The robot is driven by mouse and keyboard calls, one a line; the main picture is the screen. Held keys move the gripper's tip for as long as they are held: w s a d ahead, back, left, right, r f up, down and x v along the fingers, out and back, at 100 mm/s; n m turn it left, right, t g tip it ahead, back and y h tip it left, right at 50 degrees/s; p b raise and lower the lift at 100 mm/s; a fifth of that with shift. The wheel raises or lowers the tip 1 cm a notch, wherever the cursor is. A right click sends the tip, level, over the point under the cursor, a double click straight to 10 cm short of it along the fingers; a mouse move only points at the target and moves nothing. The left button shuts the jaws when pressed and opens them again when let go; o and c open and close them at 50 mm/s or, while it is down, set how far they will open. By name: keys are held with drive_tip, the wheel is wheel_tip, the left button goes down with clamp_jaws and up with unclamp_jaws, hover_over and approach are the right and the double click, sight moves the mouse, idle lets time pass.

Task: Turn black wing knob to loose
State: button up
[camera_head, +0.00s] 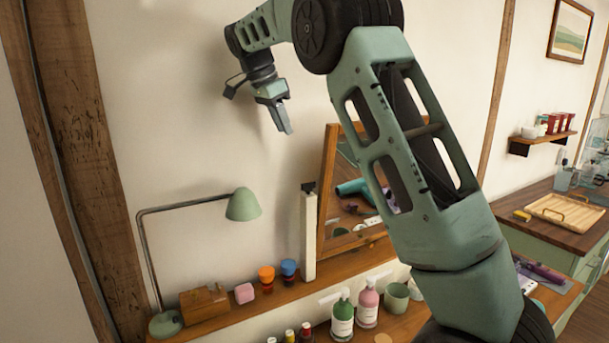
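A small black piece (308,187) sits at the top of the pale upright post beside the mirror (326,190). It may be the black wing knob, but it is too small here to make out wings or its turn. My gripper (285,128) hangs above and to the left of it, fingers pointing down, apart from the post. No object shows in the gripper. The fingers appear nearly edge-on, so their gap cannot be judged.
A green desk lamp (243,205) stands left on the wooden shelf (240,312). A wooden box (204,304), pink block (244,293), orange cup (266,276) and blue cup (288,270) line the shelf. Bottles stand below. The wall above the lamp is clear.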

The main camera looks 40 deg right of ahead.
sight(308, 188)
drive_tip(key=p+x, duration=0.4)
drive_tip(key=x, duration=1.3)
clamp_jaws()
